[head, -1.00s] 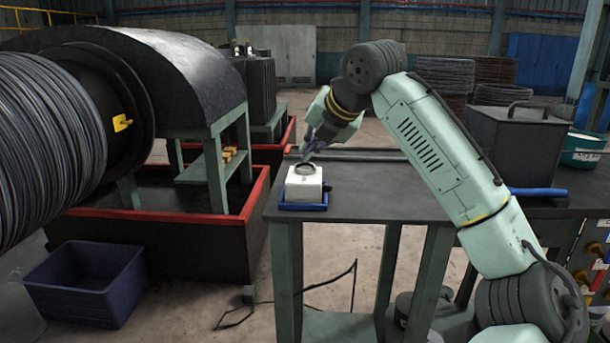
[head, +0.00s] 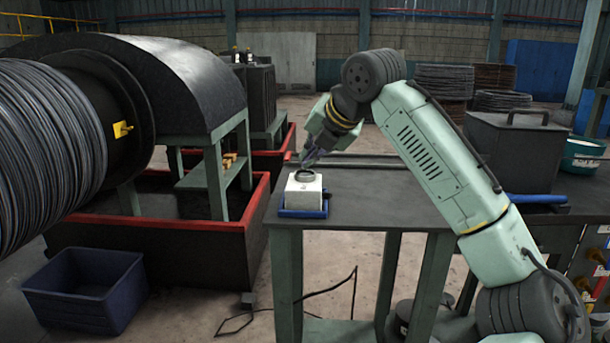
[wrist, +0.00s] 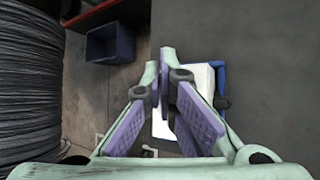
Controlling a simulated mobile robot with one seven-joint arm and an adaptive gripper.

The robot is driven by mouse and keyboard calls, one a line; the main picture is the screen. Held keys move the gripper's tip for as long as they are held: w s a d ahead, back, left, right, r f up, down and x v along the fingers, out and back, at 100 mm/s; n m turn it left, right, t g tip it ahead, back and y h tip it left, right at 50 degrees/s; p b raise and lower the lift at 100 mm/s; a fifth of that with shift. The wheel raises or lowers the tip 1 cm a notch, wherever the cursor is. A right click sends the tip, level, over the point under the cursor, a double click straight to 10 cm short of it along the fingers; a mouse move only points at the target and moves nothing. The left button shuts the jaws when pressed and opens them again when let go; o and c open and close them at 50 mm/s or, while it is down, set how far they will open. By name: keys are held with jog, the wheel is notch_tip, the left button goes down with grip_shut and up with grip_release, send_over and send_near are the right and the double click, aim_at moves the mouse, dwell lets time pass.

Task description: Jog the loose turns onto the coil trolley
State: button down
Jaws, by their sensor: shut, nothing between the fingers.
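A white box with a dark round ring on top (head: 304,194) sits in a blue holder (head: 302,213) at the table's near left corner. My gripper (head: 306,161) is shut and empty, pointing down just above the box. In the wrist view, the closed fingertips (wrist: 165,66) lie in front of the white box (wrist: 197,79), hiding part of it; touching or apart cannot be told. The drum with dark turns of wire (head: 45,145) fills the left; its wire also shows in the wrist view (wrist: 28,90). I cannot make out the coil trolley for certain.
The dark table top (head: 400,205) is mostly clear right of the box. A lidded grey bin (head: 515,150) and a blue bar (head: 537,198) are at its right. A red-rimmed trough (head: 180,228) stands left of the table, with a blue tub (head: 85,290) on the floor.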

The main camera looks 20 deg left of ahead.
jog(key=shift+f, duration=0.1)
dwell(0.3)
jog(key=shift+f, duration=0.35)
